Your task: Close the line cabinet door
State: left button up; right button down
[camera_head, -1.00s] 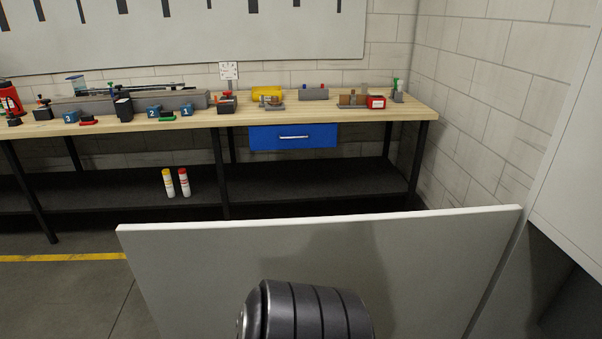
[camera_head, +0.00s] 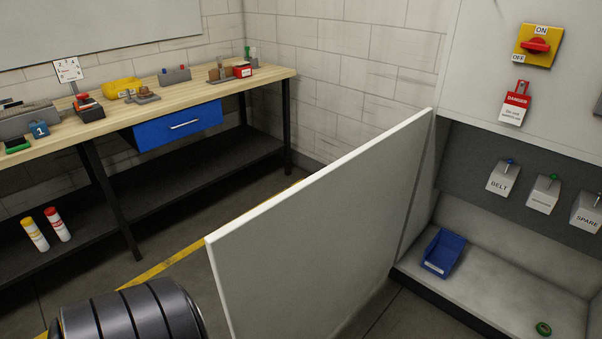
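The line cabinet door (camera_head: 320,230) is a light grey panel standing open, hinged at its right edge on the cabinet (camera_head: 450,60). The cabinet's lower compartment (camera_head: 500,270) is open to view at the right. A dark ribbed part of my arm (camera_head: 130,315) shows at the bottom left, to the left of the door's free edge. Neither gripper is in view. I cannot tell whether the arm touches the door.
Inside the cabinet are a blue bin (camera_head: 442,252), a green ring (camera_head: 543,329) and hanging tags, one marked BELT (camera_head: 503,178). A red danger tag (camera_head: 515,103) hangs below the yellow switch (camera_head: 538,46). A workbench (camera_head: 270,75) stands behind at the left.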

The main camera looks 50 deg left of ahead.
aim_at(295, 265)
jog(key=k+j, duration=0.2)
jog(key=j, duration=0.2)
jog(key=k+j+z, duration=0.1)
jog(key=j, duration=0.3)
jog(key=k+j, duration=0.35)
jog(key=k+j+z, duration=0.1)
jog(key=j, duration=0.35)
jog(key=j+z, duration=0.1)
jog(key=j, duration=1.45)
